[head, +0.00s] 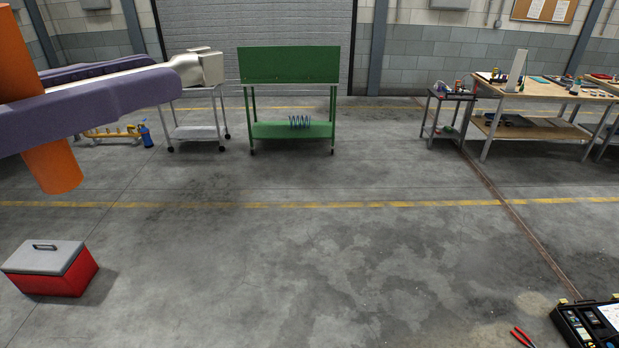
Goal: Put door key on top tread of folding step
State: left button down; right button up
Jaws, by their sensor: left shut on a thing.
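My left gripper (208,66) is at the upper left, at the end of my arm, in front of a grey wheeled cart. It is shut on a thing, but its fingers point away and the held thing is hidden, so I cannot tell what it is. I can make out no door key and no folding step in this view. My right gripper is not in view.
A green cart (290,66) stands at the back with a blue coil (300,122) below. A red toolbox (52,282) is front left; an open case (566,325) and red pliers (523,338) lie front right. A workbench (541,90) stands far right. The middle floor is clear.

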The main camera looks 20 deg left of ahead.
pick_arm(q)
jog(key=w+d+f+m+g+b, duration=0.1)
jog(key=d+f+m+g+b, duration=0.2)
jog(key=f+b, duration=1.6)
jog(key=w+d+f+m+b, duration=0.2)
jog(key=f+m+b, duration=0.3)
jog(key=f+b, duration=1.4)
jog(key=w+d+f+m+g+b, duration=0.1)
jog(key=d+f+m+g+b, duration=0.2)
jog(key=f+b, duration=1.6)
jog(key=w+a+f+m+b, duration=0.1)
jog(key=f+m+b, duration=0.1)
jog(key=f+b, duration=1.1)
jog(key=w+a+f+m+y+b, duration=0.1)
jog(key=w+a+f+m+b, duration=0.1)
jog(key=f+b, duration=1.2)
jog(key=w+a+f+m+y+b, duration=0.1)
jog(key=f+m+b, duration=0.2)
jog(key=f+b, duration=1)
jog(key=shift+w+a+f+b, duration=0.1)
jog(key=shift+w+f+b, duration=0.1)
jog(key=shift+f, duration=3.9)
jog(key=shift+w+a+f+b, duration=0.1)
jog(key=shift+f+b, duration=0.1)
jog(key=shift+f, duration=4.35)
